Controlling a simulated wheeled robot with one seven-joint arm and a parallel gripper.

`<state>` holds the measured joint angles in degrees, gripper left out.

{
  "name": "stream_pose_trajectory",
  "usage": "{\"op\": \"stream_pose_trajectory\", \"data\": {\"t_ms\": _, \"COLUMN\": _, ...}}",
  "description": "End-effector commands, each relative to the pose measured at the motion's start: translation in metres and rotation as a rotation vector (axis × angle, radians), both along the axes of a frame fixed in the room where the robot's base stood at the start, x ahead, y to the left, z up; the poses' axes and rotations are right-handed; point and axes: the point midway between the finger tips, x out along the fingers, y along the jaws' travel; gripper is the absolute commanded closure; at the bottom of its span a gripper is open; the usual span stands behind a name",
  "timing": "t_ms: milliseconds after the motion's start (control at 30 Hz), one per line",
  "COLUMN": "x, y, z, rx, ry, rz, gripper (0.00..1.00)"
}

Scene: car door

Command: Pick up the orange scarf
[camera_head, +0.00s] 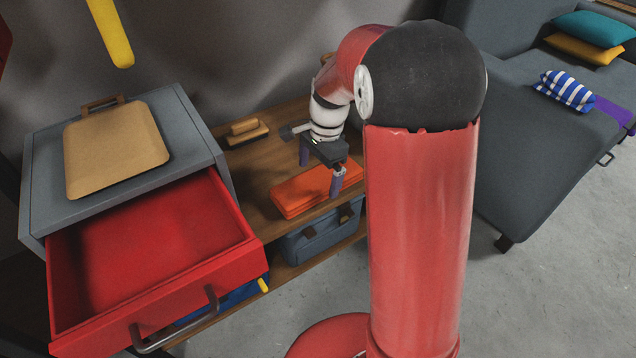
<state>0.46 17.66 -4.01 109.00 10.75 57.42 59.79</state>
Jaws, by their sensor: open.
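The orange scarf (302,193) lies folded into a flat block on the wooden shelf, near its front edge. My gripper (320,170) is open, with its two purple-grey fingers spread and pointing down at the scarf. One finger shows just behind the scarf's back edge, the other in front of its right part. I cannot tell whether the fingers touch it or hover above it. The right end of the scarf is partly hidden by my gripper and arm.
A wooden-handled block (246,131) lies at the back of the shelf (243,165). A blue-grey case (310,238) stands below the scarf. At left, a red drawer (150,262) stands open under a grey cabinet top with a tan board (115,148). A grey sofa (545,130) is at right.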

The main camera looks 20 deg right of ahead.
Motion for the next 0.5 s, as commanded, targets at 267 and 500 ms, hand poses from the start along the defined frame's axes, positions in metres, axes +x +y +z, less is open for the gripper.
{"op": "stream_pose_trajectory", "data": {"t_ms": 267, "x": -0.002, "y": 0.003, "z": -0.023, "rx": 0.0, "ry": 0.0, "rz": 0.0, "gripper": 0.0}}
{"op": "stream_pose_trajectory", "data": {"t_ms": 500, "x": -0.001, "y": 0.003, "z": -0.023, "rx": 0.0, "ry": -0.001, "rz": 0.0, "gripper": 0.1}}
